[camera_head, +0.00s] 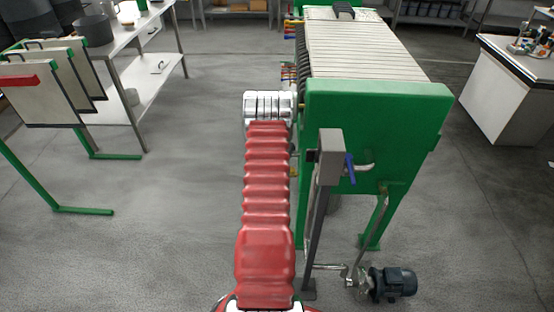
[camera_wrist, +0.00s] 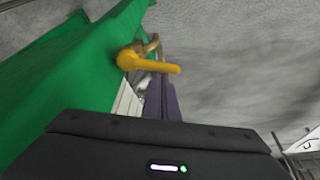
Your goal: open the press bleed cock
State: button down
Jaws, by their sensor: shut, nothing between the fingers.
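A yellow lever handle (camera_wrist: 150,62), which looks like the bleed cock, sticks out beside the green press frame (camera_wrist: 75,65) in the wrist view. The lever lies nearly level and points right. A brass-coloured fitting (camera_wrist: 153,45) shows behind it. The dark body of my gripper (camera_wrist: 165,140) fills the bottom of that view, below and apart from the lever.
A motor pump (camera_head: 392,283) sits on the floor. A steel table (camera_head: 130,30) and green-framed plates (camera_head: 42,85) stand left. Floor between is clear.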

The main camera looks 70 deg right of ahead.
jog(key=shift+w+a, duration=0.15)
jog(key=shift+a, duration=0.5)
jog(key=v, duration=1)
jog(key=shift+s, duration=0.35)
jog(key=shift+f, duration=0.1)
dwell(0.4)
